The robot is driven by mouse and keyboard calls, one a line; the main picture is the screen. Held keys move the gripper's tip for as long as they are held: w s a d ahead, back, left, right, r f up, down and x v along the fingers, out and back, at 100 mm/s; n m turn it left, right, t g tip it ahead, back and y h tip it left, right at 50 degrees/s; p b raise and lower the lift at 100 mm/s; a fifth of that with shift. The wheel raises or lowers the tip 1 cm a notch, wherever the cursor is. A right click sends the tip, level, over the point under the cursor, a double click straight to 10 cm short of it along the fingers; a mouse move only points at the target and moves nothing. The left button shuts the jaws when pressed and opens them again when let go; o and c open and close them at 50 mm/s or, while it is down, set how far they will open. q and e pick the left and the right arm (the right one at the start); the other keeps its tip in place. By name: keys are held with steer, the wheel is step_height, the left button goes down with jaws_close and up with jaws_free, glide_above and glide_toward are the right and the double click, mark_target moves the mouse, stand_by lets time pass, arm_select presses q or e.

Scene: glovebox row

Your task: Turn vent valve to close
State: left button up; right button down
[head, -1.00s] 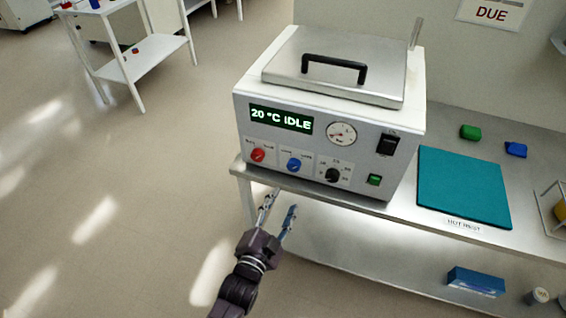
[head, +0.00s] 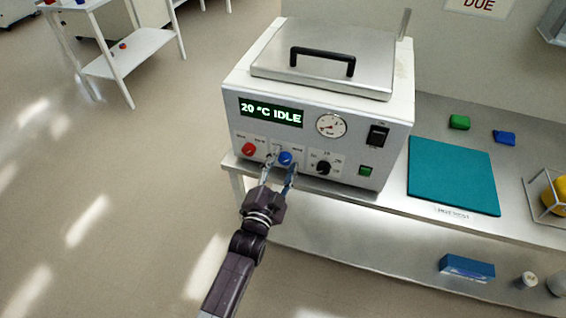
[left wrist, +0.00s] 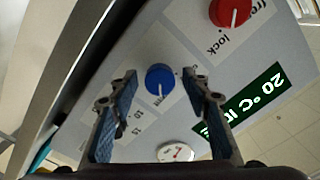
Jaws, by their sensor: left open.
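A blue round knob (head: 285,158) sits on the front panel of a white box-shaped machine (head: 237,112). My left gripper (head: 280,166) is open right in front of it, with one finger on each side. In the left wrist view, the blue knob (left wrist: 159,79) shows between the two open fingers (left wrist: 160,88); whether they touch it, I cannot tell. A red knob (head: 249,149) is to its left and a black knob (head: 323,168) to its right. The small labels are hard to read; the word "lock" shows by the red knob (left wrist: 230,11) in the left wrist view. My right gripper is not in view.
The panel also has a display (head: 271,113) reading "20 °C IDLE", a gauge (head: 331,125), a black switch (head: 377,135) and a green button (head: 366,170). A teal mat (head: 452,176) lies on the bench to the right.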

arm_select(q)
steer(key=c, duration=1.2)
steer(key=shift+o, duration=0.2)
steer(key=shift+n, duration=0.3)
steer(key=n, duration=0.3)
steer(key=shift+n+p, duration=0.4)
steer(key=n, duration=0.9)
steer(key=shift+f, duration=0.1)
steer(key=n, duration=0.4)
steer(key=shift+n, duration=0.4)
